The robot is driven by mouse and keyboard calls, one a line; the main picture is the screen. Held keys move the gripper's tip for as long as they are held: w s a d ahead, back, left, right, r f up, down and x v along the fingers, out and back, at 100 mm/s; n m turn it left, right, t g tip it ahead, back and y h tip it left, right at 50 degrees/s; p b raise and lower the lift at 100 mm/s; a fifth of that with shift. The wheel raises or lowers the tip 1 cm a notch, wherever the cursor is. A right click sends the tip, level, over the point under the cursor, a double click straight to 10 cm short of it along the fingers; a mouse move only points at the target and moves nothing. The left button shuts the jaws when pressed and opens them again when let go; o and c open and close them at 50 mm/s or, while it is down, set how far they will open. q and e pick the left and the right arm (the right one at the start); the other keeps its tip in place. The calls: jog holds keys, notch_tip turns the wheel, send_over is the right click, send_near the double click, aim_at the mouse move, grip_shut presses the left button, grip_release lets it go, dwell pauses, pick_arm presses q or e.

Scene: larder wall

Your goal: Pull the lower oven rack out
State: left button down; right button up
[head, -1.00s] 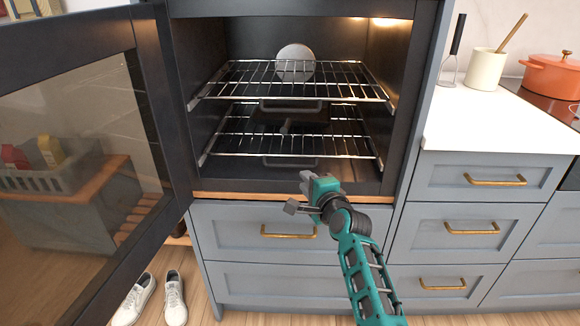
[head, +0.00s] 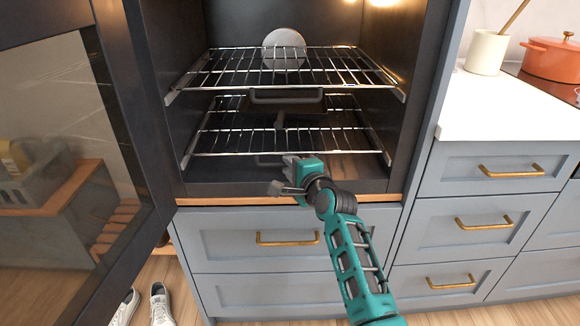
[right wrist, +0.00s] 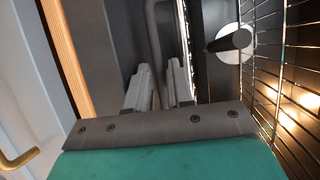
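The lower oven rack (head: 340,152) is a wire shelf inside the open oven, below the upper rack. Its grey handle (head: 264,161) hangs at the front, partly hidden by my right gripper. My right gripper (head: 284,176) is just in front of and slightly below this handle, near the oven's bottom lip. In the right wrist view its two fingers (right wrist: 160,88) are apart, and a grey handle bar (right wrist: 153,35) shows beyond and between them. I cannot tell whether they touch it. My left gripper is not in view.
The upper rack (head: 320,84) has its own handle (head: 287,96). A dark pan-like object (head: 300,106) is between the racks. The oven door (head: 128,120) stands open at left. Drawers (head: 262,220) are below; a counter (head: 490,110) is at right.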

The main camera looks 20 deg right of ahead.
grip_shut()
dwell(1.3)
